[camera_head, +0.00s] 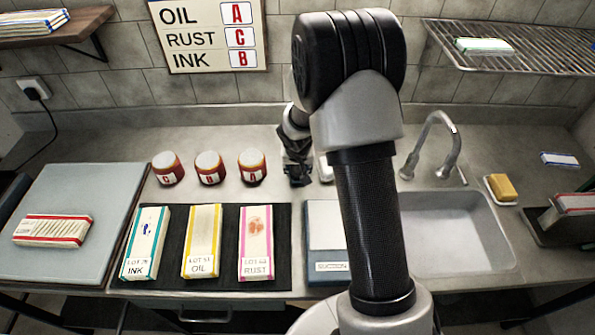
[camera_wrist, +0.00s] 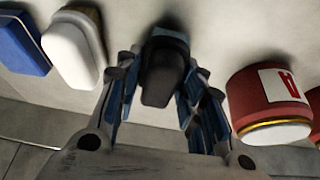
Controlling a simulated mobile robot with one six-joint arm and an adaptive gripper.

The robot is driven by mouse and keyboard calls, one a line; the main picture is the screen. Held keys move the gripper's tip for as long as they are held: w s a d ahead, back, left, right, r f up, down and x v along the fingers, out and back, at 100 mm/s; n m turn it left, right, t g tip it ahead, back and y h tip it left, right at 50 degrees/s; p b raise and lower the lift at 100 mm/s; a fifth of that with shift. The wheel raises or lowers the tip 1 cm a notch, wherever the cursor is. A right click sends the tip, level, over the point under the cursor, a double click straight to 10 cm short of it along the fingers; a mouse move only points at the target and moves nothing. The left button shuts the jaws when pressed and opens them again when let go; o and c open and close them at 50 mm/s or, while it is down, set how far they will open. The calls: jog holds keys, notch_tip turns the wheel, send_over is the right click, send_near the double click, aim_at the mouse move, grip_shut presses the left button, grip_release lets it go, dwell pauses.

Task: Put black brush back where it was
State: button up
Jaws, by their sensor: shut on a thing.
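The black brush (camera_wrist: 160,82) is between the two fingers of my gripper (camera_wrist: 160,70) in the wrist view. The fingers are shut on it, and it is close to the grey counter; I cannot tell whether it touches. In the head view my gripper (camera_head: 298,170) is at the back of the counter, just right of jar A (camera_head: 252,166). The brush cannot be made out clearly there, as the gripper is dark and covers it. Jar A also shows at the right of the wrist view (camera_wrist: 268,105).
A white item (camera_head: 326,168) stands close right of my gripper; it seems to be the white block (camera_wrist: 72,50), beside a blue one (camera_wrist: 22,42). Jars B (camera_head: 210,168) and C (camera_head: 168,168) stand left. Three cloths lie on the black mat (camera_head: 172,260). The sink (camera_head: 450,235) is right.

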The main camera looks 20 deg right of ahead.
jog(key=shift+f, duration=0.15)
jog(key=shift+f, duration=0.15)
jog(key=o, duration=0.9)
jog(key=shift+o, duration=0.2)
jog(key=s+a+r+p, duration=0.1)
jog(key=s+a+r, duration=0.1)
jog(key=s+r, duration=0.45)
jog(key=s+a+r+n+p, duration=0.1)
jog(key=s+r+p, duration=0.15)
jog(key=r, duration=0.75)
jog(key=s+a+r+p, duration=0.1)
jog(key=s+a+r, duration=0.1)
jog(key=s+r, duration=0.5)
jog(key=s+a+r+n+y, duration=0.1)
jog(key=s+a+r, duration=0.2)
jog(key=s, duration=0.5)
jog(key=s+a+r+n, duration=0.2)
jog(key=s+a+r, duration=0.1)
jog(key=s, duration=0.5)
jog(key=shift+r+n+y, duration=0.3)
jog(key=shift+r+y, duration=0.1)
jog(key=shift+r, duration=0.25)
